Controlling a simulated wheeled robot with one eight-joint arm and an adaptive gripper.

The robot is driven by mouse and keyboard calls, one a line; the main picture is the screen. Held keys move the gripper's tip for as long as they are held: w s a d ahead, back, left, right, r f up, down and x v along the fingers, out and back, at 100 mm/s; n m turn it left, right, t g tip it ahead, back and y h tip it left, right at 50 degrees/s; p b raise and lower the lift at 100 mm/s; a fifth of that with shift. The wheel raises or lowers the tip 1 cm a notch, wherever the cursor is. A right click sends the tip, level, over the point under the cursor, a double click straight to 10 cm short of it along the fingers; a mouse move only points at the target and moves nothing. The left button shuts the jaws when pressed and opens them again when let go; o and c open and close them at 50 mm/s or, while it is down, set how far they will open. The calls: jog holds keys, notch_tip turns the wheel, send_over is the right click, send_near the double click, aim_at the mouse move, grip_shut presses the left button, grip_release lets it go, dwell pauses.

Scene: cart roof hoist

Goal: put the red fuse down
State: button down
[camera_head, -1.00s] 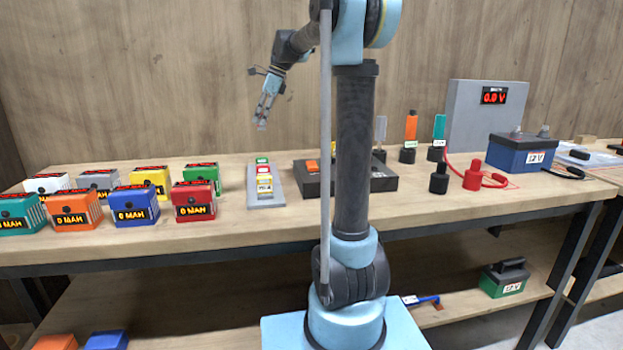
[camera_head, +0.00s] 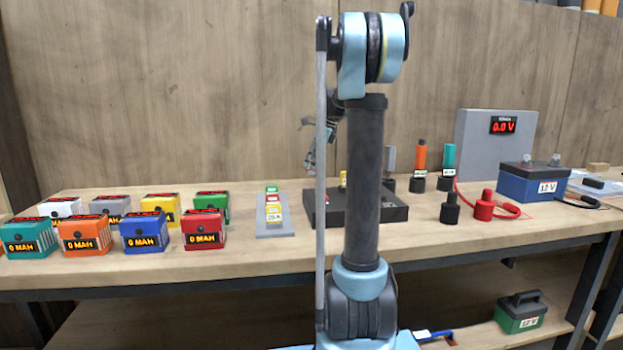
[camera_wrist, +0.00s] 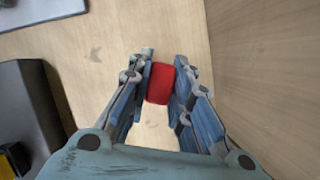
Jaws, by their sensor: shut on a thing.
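The red fuse (camera_wrist: 160,84) shows in the wrist view, between the two fingers of my gripper (camera_wrist: 161,82). The gripper is shut on it and holds it over the wooden bench top (camera_wrist: 105,50); how high, I cannot tell. In the head view my gripper (camera_head: 312,165) is partly behind my own arm, above the back of the bench (camera_head: 130,268), and the red fuse cannot be made out there.
A black block (camera_head: 395,208) stands below the gripper; its dark edge (camera_wrist: 30,105) is left in the wrist view. A grey strip (camera_head: 275,231) with coloured pieces lies left of it. Several coloured boxes (camera_head: 205,242) stand farther left, black and red posts (camera_head: 483,210) right.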

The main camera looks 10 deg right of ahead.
aim_at(312, 173)
jog(key=shift+f, duration=2.2)
jog(key=shift+f, duration=0.1)
jog(key=c, duration=1.5)
grip_release()
jog(key=shift+o, duration=0.2)
jog(key=v, duration=1.2)
